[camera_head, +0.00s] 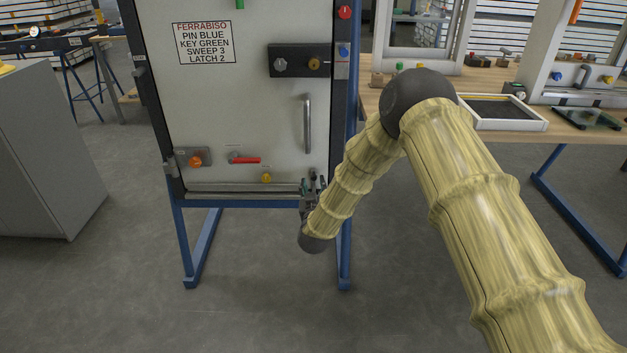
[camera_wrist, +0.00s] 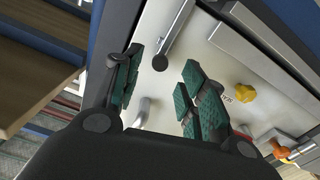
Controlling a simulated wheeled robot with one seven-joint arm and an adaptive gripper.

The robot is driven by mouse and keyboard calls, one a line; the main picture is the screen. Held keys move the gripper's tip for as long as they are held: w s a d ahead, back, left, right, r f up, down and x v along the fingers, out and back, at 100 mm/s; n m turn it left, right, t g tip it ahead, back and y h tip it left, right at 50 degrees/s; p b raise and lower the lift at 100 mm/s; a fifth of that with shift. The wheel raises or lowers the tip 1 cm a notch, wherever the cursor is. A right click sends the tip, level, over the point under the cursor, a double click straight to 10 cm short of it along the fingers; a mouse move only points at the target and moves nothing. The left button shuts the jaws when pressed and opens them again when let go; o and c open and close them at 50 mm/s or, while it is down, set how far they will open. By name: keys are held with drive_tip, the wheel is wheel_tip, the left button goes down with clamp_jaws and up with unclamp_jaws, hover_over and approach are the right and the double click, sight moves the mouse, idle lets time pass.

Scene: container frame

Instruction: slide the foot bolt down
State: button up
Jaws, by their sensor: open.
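The foot bolt (camera_wrist: 174,36) shows in the wrist view as a grey rod with a dark round end, low on the right side of the pale door panel (camera_head: 245,110). My gripper (camera_wrist: 162,72) is open, with green-padded fingers on either side of the bolt's dark end in that view. I cannot tell whether they touch it. In the head view my gripper (camera_head: 313,187) is at the panel's lower right corner, and it and my arm largely hide the bolt there.
A vertical grey handle (camera_head: 307,124) is above my gripper. A yellow knob (camera_head: 266,178), a red lever (camera_head: 246,160) and an orange knob (camera_head: 195,162) lie to its left. Blue frame legs (camera_head: 202,250) stand below. A grey cabinet (camera_head: 45,150) is at left, a workbench (camera_head: 540,128) at right.

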sight(314, 179)
drive_tip(key=shift+w+b, duration=0.35)
drive_tip(key=shift+w, duration=2.4)
clamp_jaws()
